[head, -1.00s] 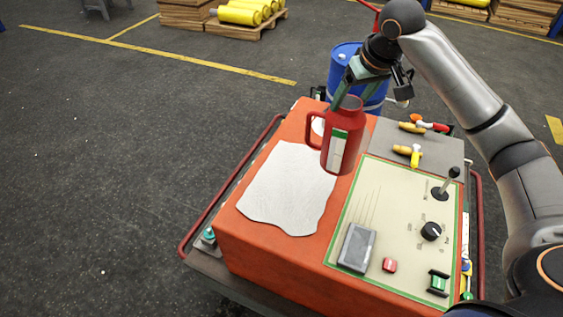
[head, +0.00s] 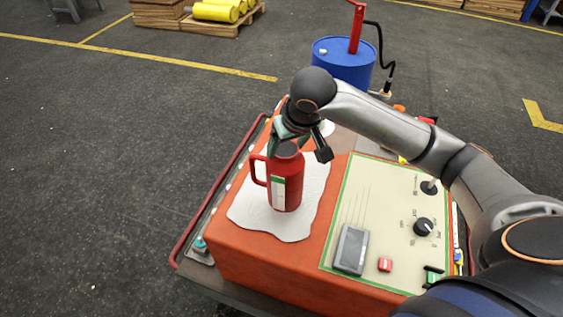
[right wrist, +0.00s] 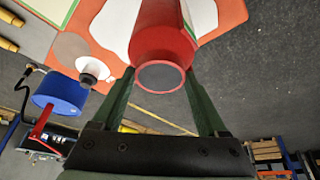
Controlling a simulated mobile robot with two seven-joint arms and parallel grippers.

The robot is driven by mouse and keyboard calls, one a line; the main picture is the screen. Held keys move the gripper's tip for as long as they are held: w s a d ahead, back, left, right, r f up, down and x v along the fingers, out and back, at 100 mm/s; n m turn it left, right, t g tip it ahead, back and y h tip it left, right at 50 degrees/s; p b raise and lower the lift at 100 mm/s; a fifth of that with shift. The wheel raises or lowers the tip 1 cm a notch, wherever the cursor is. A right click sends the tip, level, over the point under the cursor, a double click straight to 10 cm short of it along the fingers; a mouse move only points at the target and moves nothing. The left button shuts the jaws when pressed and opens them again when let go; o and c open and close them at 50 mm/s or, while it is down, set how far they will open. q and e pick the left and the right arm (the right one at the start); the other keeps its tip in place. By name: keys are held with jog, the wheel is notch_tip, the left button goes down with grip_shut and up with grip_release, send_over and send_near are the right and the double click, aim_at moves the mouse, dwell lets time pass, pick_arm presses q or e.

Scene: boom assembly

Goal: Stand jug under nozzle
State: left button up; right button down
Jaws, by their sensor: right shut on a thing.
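The red jug (head: 286,190) has a side handle and a white-and-green label. It is upright over the white sheet (head: 250,212) on the orange cabinet top; I cannot tell whether its base touches the sheet. My right gripper (head: 287,144) is shut on the jug near its top. In the right wrist view the two green fingers flank the jug's round dark mouth (right wrist: 160,77). A black hose (head: 385,52) runs from the blue drum (head: 343,65) with the red pump handle; its end (head: 384,91) is small and partly hidden. My left gripper is not in view.
A control panel (head: 385,235) with knobs and a grey box (head: 352,249) lies right of the sheet. A white object with a black top (right wrist: 92,68) stands on the cabinet. A red rail (head: 215,190) edges the cart. The floor left is clear.

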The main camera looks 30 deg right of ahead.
aim_at(283, 162)
jog(key=shift+a+f, duration=0.5)
jog(key=shift+f, duration=0.05)
jog(key=shift+s+a+f, duration=0.1)
jog(key=shift+a+f, duration=0.05)
jog(key=shift+f, duration=0.8)
jog(key=shift+s+a+f, duration=0.1)
jog(key=shift+f, duration=0.95)
grip_release()
